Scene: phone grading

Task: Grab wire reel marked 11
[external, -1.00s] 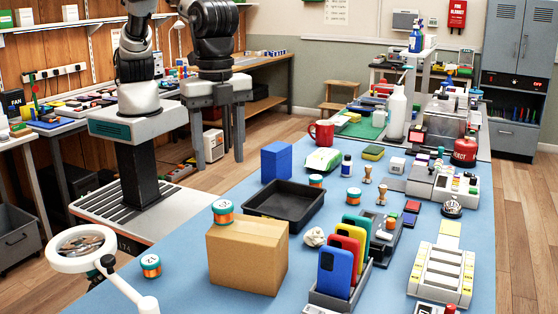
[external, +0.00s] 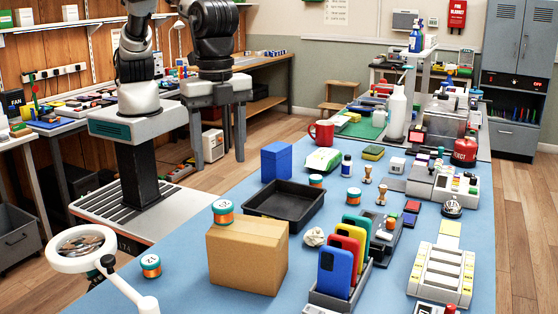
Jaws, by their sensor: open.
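Several small wire reels with orange wire and pale tops are on the blue table. One reel (external: 223,211) sits on top of the cardboard box. A second reel (external: 151,265) stands at the table's left front, near the magnifier lamp. A third reel (external: 351,196) stands right of the black tray, and another reel (external: 316,181) stands behind that tray. The marks on their tops are too small to read surely, so I cannot tell which is 11. My gripper (external: 219,158) is open and empty, pointing down in the air beyond the table's left edge, apart from all reels.
The cardboard box (external: 247,257) and black tray (external: 272,213) stand mid-table, with a blue block (external: 276,161) and red mug (external: 321,132) behind. A phone rack (external: 340,293) holds several coloured phones. The magnifier lamp (external: 82,247) rises at the front left. Bare blue table (external: 190,285) lies left of the box.

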